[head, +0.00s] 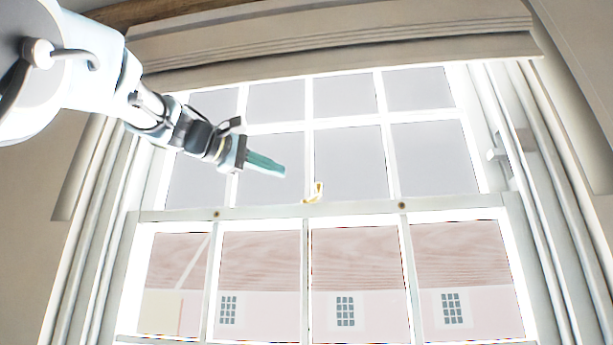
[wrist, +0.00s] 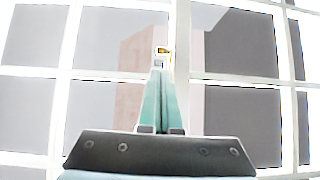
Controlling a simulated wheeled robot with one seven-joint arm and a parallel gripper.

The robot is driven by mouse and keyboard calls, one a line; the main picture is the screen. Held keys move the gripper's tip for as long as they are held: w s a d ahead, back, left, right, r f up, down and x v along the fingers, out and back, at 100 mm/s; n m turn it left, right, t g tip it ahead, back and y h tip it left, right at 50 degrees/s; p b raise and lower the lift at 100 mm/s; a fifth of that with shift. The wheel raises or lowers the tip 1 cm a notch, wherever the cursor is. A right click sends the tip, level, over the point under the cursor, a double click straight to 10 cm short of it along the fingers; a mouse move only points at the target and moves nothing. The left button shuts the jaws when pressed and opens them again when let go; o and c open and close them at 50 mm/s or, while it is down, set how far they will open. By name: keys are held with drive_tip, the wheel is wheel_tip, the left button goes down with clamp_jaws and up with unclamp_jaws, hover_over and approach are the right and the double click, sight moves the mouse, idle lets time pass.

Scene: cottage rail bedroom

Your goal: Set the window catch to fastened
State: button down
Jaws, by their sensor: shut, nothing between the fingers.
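The window catch (head: 314,193) is a small brass-yellow piece on the meeting rail (head: 262,212) of the sash window, near the middle. A curved part of it stands up from the rail. My gripper (head: 283,172) has teal fingers and is shut and empty. In the head view it points right, with its tips a little left of and above the catch. In the wrist view the fingers (wrist: 159,75) point at the catch (wrist: 164,52), which shows just beyond the tips. I cannot tell whether they touch it.
Two small dark round fittings sit on the rail, one at left (head: 216,214) and one at right (head: 402,205). White glazing bars (head: 309,150) divide the panes behind the gripper. A metal fitting (head: 497,154) is on the right frame. The space right of the catch is clear.

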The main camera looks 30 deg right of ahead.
drive_tip(key=w+d+p, duration=0.1)
drive_tip(key=d+p, duration=0.4)
drive_tip(key=d, duration=0.4)
drive_tip(key=shift+w+d+f, duration=0.2)
drive_tip(key=shift+w+d, duration=0.05)
